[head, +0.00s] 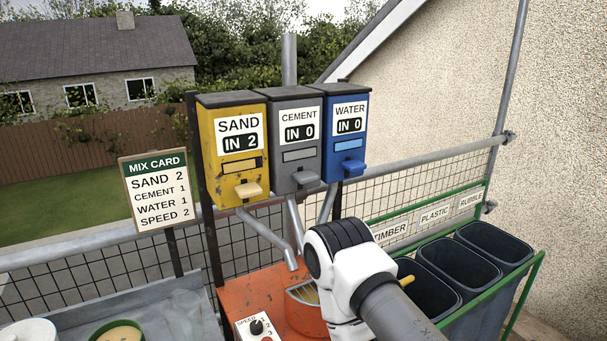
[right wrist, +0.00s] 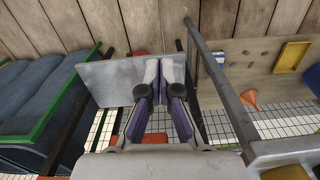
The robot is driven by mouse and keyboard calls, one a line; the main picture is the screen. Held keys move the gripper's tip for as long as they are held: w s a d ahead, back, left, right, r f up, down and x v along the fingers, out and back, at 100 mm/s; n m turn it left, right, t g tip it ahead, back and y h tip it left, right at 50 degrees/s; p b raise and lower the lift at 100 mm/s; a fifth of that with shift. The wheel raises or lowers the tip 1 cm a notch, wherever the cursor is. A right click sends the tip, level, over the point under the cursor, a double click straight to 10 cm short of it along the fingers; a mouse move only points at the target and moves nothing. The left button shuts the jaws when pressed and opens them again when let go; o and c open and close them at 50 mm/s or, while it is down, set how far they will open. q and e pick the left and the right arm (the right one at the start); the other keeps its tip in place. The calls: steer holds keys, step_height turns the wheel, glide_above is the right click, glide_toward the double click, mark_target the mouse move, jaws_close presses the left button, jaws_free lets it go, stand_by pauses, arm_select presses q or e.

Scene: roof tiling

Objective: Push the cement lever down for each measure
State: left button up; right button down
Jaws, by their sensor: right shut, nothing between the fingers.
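The grey cement dispenser (head: 296,135) hangs between the yellow sand and blue water dispensers and reads IN 0. Its grey cement lever (head: 304,180) sticks out at the bottom front. The mix card (head: 158,190) reads sand 2, cement 1, water 1, speed 2. My right arm's white wrist is below and right of the lever, apart from it in the picture; its fingers are hidden in the head view. In the right wrist view my right gripper (right wrist: 162,72) is shut and empty, in front of a grey panel (right wrist: 110,80). My left gripper is not in view.
The yellow sand dispenser (head: 228,160) reads IN 2, and the blue water dispenser (head: 346,125) reads IN 0. An orange mixer (head: 250,297) with a speed dial stands below. Dark bins (head: 465,262) in a green frame are at the right. A mesh railing runs behind.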

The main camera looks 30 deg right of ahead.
stand_by(0.4)
steer(key=w+d+r+t+p, duration=0.15)
steer(key=w+r+t, duration=0.25)
steer(key=w+r, duration=0.8)
steer(key=w+d+r+t, duration=0.35)
steer(key=w+r, duration=0.55)
steer(key=w, duration=0.7)
steer(key=w+d+r+t, duration=0.2)
steer(key=w+r, duration=0.1)
steer(key=r, duration=0.7)
steer(key=w+d+r+t, duration=0.3)
steer(key=r, duration=0.8)
steer(key=w+d+r+t+p, duration=0.1)
steer(key=w+d+r+t, duration=0.1)
steer(key=r, duration=0.9)
steer(key=shift+w+d+n+t+y, duration=0.15)
steer(key=shift+w+n+t+y, duration=0.2)
steer(key=shift+w, duration=0.25)
steer(key=shift+f, duration=0.1)
steer(key=shift+w, duration=0.15)
